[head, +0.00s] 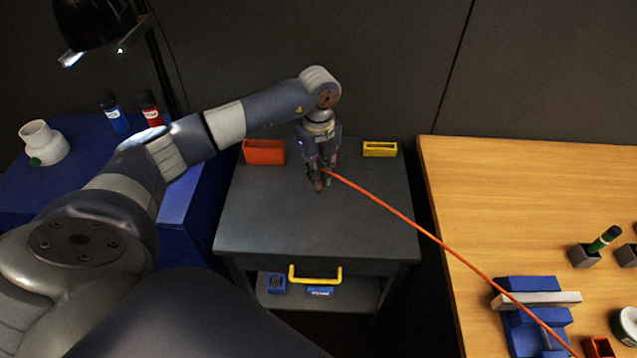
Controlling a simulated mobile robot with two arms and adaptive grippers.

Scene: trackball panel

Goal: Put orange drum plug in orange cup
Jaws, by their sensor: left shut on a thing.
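My left gripper (320,180) is above the dark grey cart top, right of an open orange box (264,152). It is shut at the end of a taut orange cable (430,235), where the orange drum plug is mostly hidden by the fingers. The cable runs down to the lower right, past the picture's edge. A small orange square cup (598,348) stands at the bottom right on the wooden table, partly cut off. I cannot tell which orange container is the orange cup. The gripper is apart from both. My right gripper is not in view.
A yellow box (379,149) stands at the cart's back right; the cart top (270,205) is otherwise clear. The wooden table (500,190) holds a blue fixture (522,325) and a grey cup (585,256) with a green-topped item. A blue cabinet (60,185) carries bottles and a white jar.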

